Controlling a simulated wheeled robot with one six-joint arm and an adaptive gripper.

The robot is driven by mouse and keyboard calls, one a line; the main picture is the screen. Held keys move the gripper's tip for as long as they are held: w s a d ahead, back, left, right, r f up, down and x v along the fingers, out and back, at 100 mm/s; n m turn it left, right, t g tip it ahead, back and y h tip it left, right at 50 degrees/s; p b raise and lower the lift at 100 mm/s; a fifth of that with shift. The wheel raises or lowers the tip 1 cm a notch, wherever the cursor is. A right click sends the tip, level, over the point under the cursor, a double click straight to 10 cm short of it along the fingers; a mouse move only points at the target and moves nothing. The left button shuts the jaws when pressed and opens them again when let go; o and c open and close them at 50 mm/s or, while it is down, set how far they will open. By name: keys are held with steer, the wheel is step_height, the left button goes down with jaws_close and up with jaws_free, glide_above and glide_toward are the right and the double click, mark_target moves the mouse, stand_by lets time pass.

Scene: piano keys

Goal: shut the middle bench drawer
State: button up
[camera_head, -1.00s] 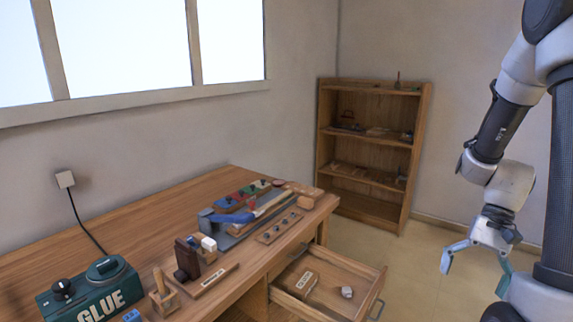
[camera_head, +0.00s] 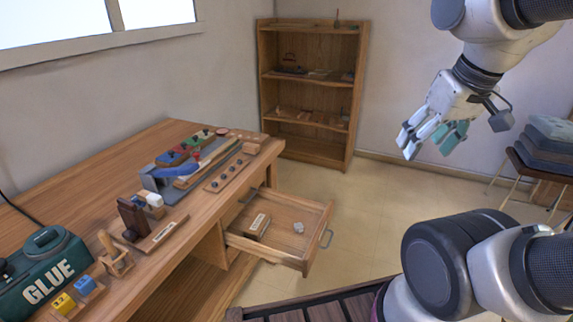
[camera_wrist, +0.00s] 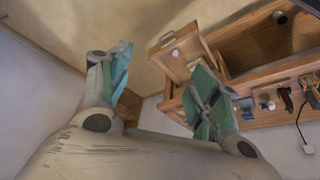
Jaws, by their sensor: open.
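A wooden drawer (camera_head: 308,258) is pulled out from the front of the workbench (camera_head: 110,170). A labelled wooden block (camera_head: 257,226) and a small pale lump (camera_head: 298,227) lie in it. A metal handle (camera_head: 328,238) is on its front. The drawer also shows in the wrist view (camera_wrist: 187,62), tilted by the camera's angle. My gripper (camera_head: 431,145) is open and empty, its fingers pointing down, up and to the right of the drawer and apart from it. The wrist view shows its fingers (camera_wrist: 165,95) spread, one overlapping the drawer in the picture.
A green glue machine (camera_head: 45,268), a clamp holder (camera_head: 115,255) and several tools stand on the bench top. A wooden shelf (camera_head: 309,145) is against the back wall. A stool with stacked cushions (camera_head: 548,145) is at the right. The floor right of the drawer looks clear.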

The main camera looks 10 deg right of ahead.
steer(key=shift+s+d+f, duration=0.1)
steer(key=shift+d+f, duration=0.05)
steer(key=shift+d, duration=0.15)
steer(key=c, duration=0.3)
steer(key=d+f+m+g, duration=0.1)
steer(key=f, duration=0.1)
steer(key=w+d+f+m+g, duration=0.1)
steer(key=d+f+g, duration=0.2)
steer(key=f, duration=0.2)
steer(key=shift+w+d+m, duration=0.2)
steer(key=shift+w+m, duration=0.1)
steer(key=shift+m, duration=0.1)
jaws_close()
steer(key=m+t+y, duration=1)
steer(key=m+y, duration=0.5)
steer(key=m, duration=0.7)
glide_toward(326, 224)
steer(key=x, duration=0.7)
steer(key=shift+s+a+r, duration=0.25)
steer(key=shift+r, duration=0.05)
